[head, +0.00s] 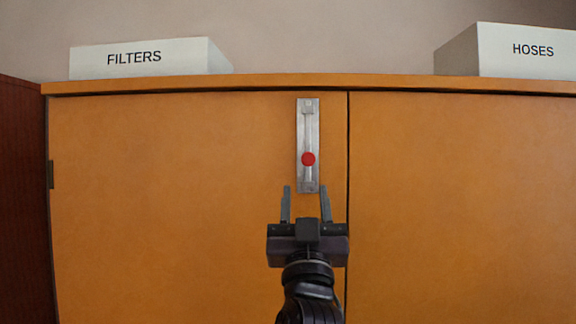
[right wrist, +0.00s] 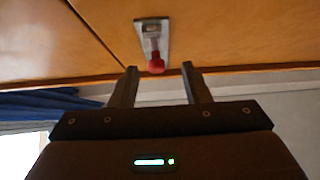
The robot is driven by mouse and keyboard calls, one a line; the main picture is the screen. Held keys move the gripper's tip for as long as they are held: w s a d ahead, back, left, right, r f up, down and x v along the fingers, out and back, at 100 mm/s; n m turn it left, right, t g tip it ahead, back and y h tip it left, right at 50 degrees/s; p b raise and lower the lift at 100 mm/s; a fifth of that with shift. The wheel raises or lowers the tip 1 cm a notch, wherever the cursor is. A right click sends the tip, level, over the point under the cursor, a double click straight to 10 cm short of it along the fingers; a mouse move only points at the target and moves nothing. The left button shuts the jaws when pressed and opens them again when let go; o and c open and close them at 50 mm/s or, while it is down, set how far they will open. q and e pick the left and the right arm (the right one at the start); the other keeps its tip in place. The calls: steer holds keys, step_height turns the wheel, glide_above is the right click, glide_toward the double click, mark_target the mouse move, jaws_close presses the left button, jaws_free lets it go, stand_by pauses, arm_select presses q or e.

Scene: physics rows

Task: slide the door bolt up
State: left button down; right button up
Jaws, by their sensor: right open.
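The door bolt is a grey metal plate (head: 300,130) with a vertical slot and a round red knob (head: 308,159), mounted on the left cabinet door (head: 170,190) near its right edge. The knob sits in the lower part of the slot. My right gripper (head: 307,188) is open and empty, just below the knob in the head view, its fingers pointing up toward the plate. In the right wrist view the red knob (right wrist: 156,64) shows beyond and between the two fingertips (right wrist: 159,70), apart from them. My left gripper is not in view.
A white box labelled FILTERS (head: 140,58) and a white box labelled HOSES (head: 520,52) stand on the cabinet top. The right door (head: 460,190) lies beyond a narrow gap. A dark red panel (head: 20,200) borders the left. The door faces are clear.

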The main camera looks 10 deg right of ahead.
mark_target(309, 159)
steer(key=r+p, duration=0.2)
steer(key=r, duration=0.1)
steer(key=d+r+p, duration=0.1)
steer(key=r, duration=0.1)
steer(key=shift+w, duration=0.35)
steer(key=p+x, duration=0.2)
steer(key=x, duration=0.1)
steer(key=shift+w+f, duration=0.1)
steer(key=shift+w, duration=0.55)
steer(key=c, duration=0.8)
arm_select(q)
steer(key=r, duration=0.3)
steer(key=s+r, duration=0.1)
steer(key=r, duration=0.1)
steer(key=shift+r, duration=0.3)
arm_select(e)
jaws_close()
